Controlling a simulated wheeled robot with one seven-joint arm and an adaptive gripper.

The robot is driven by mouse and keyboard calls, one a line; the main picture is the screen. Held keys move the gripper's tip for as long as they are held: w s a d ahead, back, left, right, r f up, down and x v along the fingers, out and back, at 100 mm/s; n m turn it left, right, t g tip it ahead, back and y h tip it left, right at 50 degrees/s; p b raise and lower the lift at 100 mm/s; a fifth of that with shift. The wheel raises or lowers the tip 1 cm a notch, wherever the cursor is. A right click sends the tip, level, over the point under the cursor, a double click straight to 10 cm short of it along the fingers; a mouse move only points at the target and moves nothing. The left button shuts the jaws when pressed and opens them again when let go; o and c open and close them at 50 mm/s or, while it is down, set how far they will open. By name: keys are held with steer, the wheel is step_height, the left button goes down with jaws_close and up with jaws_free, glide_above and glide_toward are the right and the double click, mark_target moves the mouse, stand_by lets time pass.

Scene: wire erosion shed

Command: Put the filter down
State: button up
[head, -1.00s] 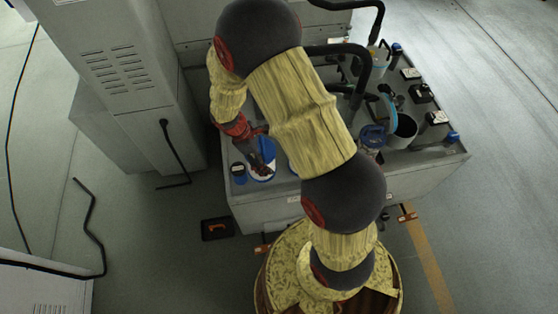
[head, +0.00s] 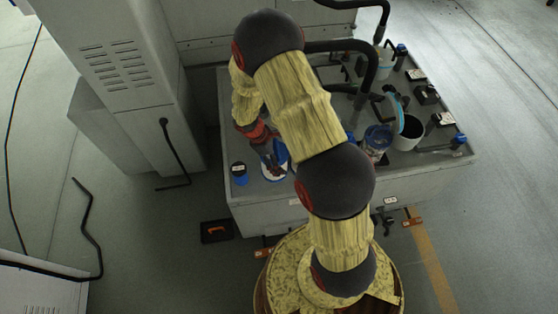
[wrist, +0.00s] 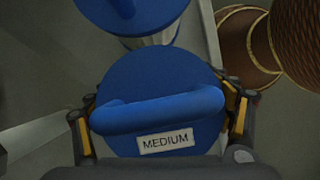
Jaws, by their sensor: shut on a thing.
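The filter (wrist: 155,75) has a round blue lid with a thick blue handle and a white label reading MEDIUM. In the wrist view my gripper (wrist: 163,108) is shut on it, with one finger at each side of the lid. In the head view my gripper (head: 266,146) is over the front left of the grey tank top, and the filter's blue and white body (head: 275,170) shows partly below it. Whether its underside touches the top cannot be told. A second blue-lidded filter (head: 377,140) stands to the right, partly behind my arm; a blue lid (wrist: 135,12) shows ahead in the wrist view.
A dark open pot (head: 407,133), black hoses (head: 368,65) and small labelled blocks (head: 426,93) crowd the right and back. A grey cabinet (head: 115,75) rises at left.

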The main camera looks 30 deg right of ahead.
stand_by(0.3)
steer(key=o, duration=2.1)
steer(key=shift+c, duration=0.2)
